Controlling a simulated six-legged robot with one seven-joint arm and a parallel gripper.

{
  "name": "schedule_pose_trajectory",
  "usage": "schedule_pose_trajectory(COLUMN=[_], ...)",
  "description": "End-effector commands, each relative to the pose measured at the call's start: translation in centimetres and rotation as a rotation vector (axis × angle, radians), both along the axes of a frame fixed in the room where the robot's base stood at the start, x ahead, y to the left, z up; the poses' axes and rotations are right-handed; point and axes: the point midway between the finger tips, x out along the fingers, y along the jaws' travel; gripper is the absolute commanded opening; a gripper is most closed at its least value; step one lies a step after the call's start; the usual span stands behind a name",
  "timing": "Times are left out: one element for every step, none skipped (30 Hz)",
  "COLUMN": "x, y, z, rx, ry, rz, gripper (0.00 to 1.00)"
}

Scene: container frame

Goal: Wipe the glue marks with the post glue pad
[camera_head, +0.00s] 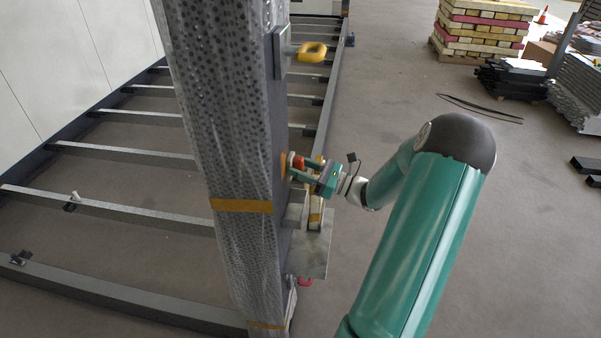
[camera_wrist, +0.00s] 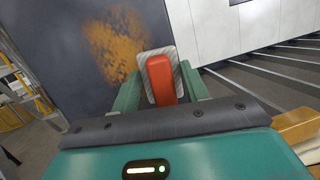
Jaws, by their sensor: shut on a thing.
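The post (camera_head: 236,120) stands upright, wrapped in bubble film with orange tape bands. Its bare dark side face (camera_wrist: 60,60) fills the left of the wrist view. A rough orange-brown glue mark (camera_wrist: 118,42) spreads over that face. My gripper (camera_head: 297,170) is shut on the glue pad, which has a red grip (camera_wrist: 160,78) and a grey striped plate (camera_wrist: 181,82). The pad is beside the post's side face, just right of and partly over the mark's lower edge in the wrist view. I cannot tell whether it touches. Little of the pad shows in the head view.
A yellow ring-shaped handle (camera_head: 311,52) sticks out from a plate higher on the post. A grey bracket plate (camera_head: 313,256) juts out below my gripper. Floor beams (camera_head: 120,150) lie left of the post. Stacked boards (camera_head: 482,28) stand far back right; the floor between is mostly clear.

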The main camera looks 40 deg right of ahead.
Motion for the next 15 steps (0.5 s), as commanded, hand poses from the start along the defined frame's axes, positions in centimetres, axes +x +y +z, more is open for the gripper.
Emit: schedule_pose_trajectory(x=[0.1,0.2,0.2,0.2,0.2,0.1,0.1,0.1,0.1,0.1,0.1,0.0,0.0,0.0,-0.1], y=[0.0,-0.1,-0.1,-0.1,-0.1,-0.1,-0.1,-0.1,-0.1,-0.1,-0.1,-0.1,-0.1,-0.1,0.0], z=[0.0,0.0,0.1,0.2,0.3,0.5,0.7,0.9,1.2,1.4,1.6,1.7,1.7,1.7,1.7], rx=[0.000,0.000,0.000,0.000,-0.001,-0.001,-0.002,-0.001,-0.001,-0.001,-0.001,-0.001,0.000,0.001,0.001], ry=[-0.001,-0.001,-0.001,-0.001,-0.002,-0.002,-0.002,-0.002,-0.002,-0.002,-0.002,-0.002,-0.001,-0.001,-0.001], rz=[0.001,0.001,0.001,0.001,0.001,0.001,0.001,0.000,0.000,0.000,0.001,0.001,0.001,0.001,0.001], gripper=[0.27,0.27,0.27,0.27,0.27,0.27,0.27,0.27,0.27,0.27,0.27,0.27,0.27,0.27,0.27])
